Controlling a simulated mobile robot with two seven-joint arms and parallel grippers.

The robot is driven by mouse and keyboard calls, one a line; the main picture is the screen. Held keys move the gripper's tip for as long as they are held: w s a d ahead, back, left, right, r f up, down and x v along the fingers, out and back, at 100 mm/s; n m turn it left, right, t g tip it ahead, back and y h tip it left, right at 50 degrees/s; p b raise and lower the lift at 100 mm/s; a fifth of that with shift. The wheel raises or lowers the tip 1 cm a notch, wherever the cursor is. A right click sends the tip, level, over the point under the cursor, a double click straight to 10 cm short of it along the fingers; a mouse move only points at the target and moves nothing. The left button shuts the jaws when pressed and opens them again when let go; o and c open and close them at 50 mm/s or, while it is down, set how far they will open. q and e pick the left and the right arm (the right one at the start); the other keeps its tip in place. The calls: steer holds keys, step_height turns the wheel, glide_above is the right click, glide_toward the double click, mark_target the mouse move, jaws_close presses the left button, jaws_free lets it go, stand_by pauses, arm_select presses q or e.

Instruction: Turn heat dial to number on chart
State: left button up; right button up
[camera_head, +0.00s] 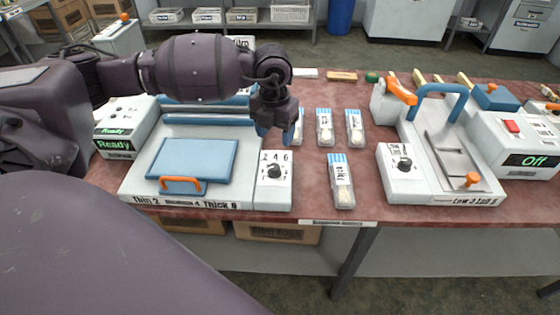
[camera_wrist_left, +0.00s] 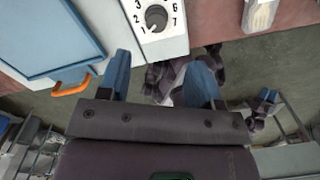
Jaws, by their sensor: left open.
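The left press (camera_head: 190,160) has a blue plate with an orange handle. A white dial panel (camera_head: 274,190) at its right front carries a black heat dial (camera_head: 275,170) with numbers around it. The dial also shows in the left wrist view (camera_wrist_left: 156,17), at the top. A chart strip (camera_head: 190,203) on the press front reads Thin 2, an unclear middle entry with 4, and Thick 6. My left gripper (camera_head: 272,130) is open, above and behind the dial, apart from it. Its blue fingers frame an empty gap (camera_wrist_left: 160,85) in the wrist view.
A second press (camera_head: 435,150) with its own dial (camera_head: 402,163) stands right. Clear packets (camera_head: 342,182) lie between the presses. A box reading Ready (camera_head: 115,143) stands left, one reading Off (camera_head: 535,160) right. A gripper-like part, probably my right (camera_wrist_left: 262,104), shows small.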

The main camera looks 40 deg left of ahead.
mark_target(274, 166)
arm_select(q)
steer(key=shift+n, duration=0.3)
steer(key=f, duration=0.5)
steer(key=f+b, duration=0.1)
steer(key=f, duration=0.4)
steer(key=shift+s+a+f, duration=0.1)
steer(key=shift+s+f, duration=0.1)
steer(key=shift+f, duration=0.2)
steer(key=shift+c, duration=0.2)
steer(key=c, duration=0.9)
